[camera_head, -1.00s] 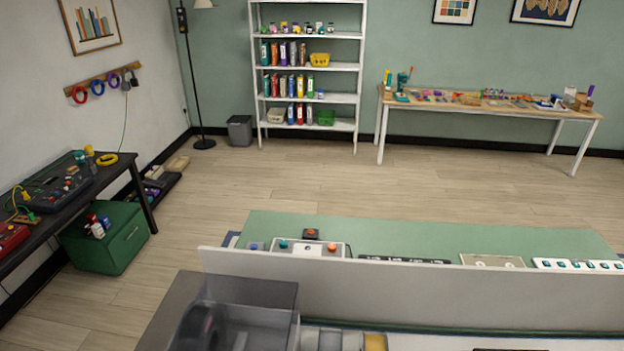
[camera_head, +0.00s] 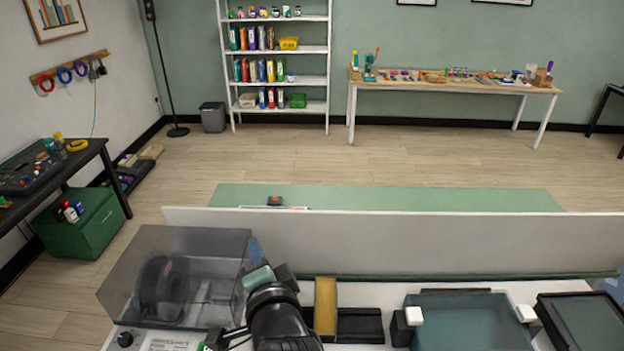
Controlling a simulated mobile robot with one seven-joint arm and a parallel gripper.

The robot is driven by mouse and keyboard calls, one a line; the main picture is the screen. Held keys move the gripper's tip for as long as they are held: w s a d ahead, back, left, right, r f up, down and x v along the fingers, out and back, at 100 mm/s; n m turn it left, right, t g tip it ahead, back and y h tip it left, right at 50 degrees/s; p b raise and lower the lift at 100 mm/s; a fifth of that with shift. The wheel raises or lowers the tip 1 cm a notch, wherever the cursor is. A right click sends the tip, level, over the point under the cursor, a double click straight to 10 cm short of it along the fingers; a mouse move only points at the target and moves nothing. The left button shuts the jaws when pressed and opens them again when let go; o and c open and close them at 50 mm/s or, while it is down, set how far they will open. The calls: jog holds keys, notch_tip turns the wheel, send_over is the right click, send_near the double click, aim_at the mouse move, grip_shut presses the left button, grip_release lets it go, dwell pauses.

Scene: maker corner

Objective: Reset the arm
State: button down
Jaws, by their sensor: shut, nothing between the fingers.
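My arm reaches in from the bottom of the head view, and my dark gripper (camera_head: 270,280) shows at its far end, seen from behind. It is shut and holds nothing. It is just right of a clear-walled machine with a dark spool (camera_head: 160,288) inside. A small teal part shows at the arm's end; I cannot tell what it belongs to. The fingertips are largely hidden behind the arm's own body.
A white workbench (camera_head: 384,295) carries a yellow-brown block (camera_head: 326,306), a teal-topped machine (camera_head: 468,318) and a dark tray (camera_head: 590,320). A grey panel (camera_head: 420,238) stands along its back. Beyond lie a green-topped bench (camera_head: 400,199), open floor, a shelf (camera_head: 278,107) and a table (camera_head: 448,88).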

jog(key=d+r+n+t+h+b, duration=0.1)
jog(key=d+r+n+t+b, duration=0.2)
jog(key=r, duration=1)
jog(key=s+d+r+n+t+h+b, duration=0.2)
jog(key=s+d+r+n+t, duration=0.1)
jog(key=s+r, duration=0.5)
jog(key=s+d+r+n+t+h+b, duration=0.1)
jog(key=s+d+r+n+t+b, duration=0.1)
jog(key=s+r+n+t, duration=0.3)
jog(key=s+d+r+t, duration=0.1)
jog(key=s+r, duration=0.3)
jog(key=r, duration=0.4)
jog(key=shift+r+t+h, duration=0.25)
jog(key=shift+t+h, duration=0.15)
